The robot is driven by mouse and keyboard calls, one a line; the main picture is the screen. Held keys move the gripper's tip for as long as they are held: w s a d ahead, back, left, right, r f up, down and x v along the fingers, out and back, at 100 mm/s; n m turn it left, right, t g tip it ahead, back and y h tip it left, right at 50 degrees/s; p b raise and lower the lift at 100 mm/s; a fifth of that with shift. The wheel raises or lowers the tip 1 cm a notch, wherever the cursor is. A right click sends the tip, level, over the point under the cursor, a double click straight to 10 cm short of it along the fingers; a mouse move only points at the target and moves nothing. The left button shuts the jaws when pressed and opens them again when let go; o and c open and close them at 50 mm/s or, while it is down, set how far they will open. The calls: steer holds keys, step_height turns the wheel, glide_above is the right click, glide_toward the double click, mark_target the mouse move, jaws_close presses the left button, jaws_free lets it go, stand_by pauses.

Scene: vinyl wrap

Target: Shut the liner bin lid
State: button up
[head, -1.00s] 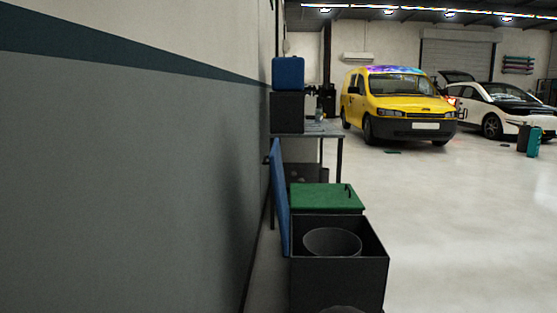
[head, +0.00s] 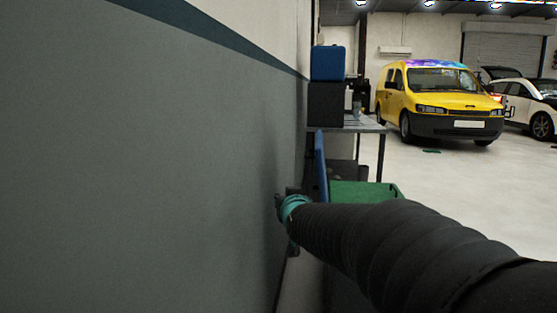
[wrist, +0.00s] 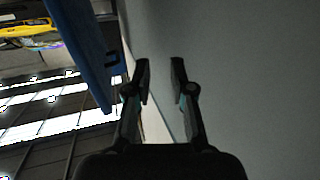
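The raised blue lid (head: 320,165) stands nearly upright beside the wall. It also shows in the wrist view (wrist: 82,45), left of the fingers. My gripper (head: 282,208) is at the wall side of the lid, close to the wall. In the wrist view my gripper (wrist: 161,75) is open, with nothing between its fingers and a gap to the lid.
The grey wall (head: 150,170) runs close along the left. A table (head: 358,126) with a blue box (head: 328,63) is behind. Open floor lies right, towards a yellow van (head: 440,100).

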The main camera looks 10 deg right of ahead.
steer(key=w+d+m+t+h+b, duration=0.25)
steer(key=w+d+t, duration=0.25)
steer(key=w, duration=0.8)
steer(key=m+t+h+b, duration=0.1)
steer(key=m+t+h, duration=0.2)
steer(key=h, duration=0.5)
glide_toward(307, 152)
steer(key=shift+n, duration=0.25)
steer(key=p+x, duration=0.2)
steer(key=x, duration=0.7)
steer(key=shift+w, duration=0.1)
jaws_close()
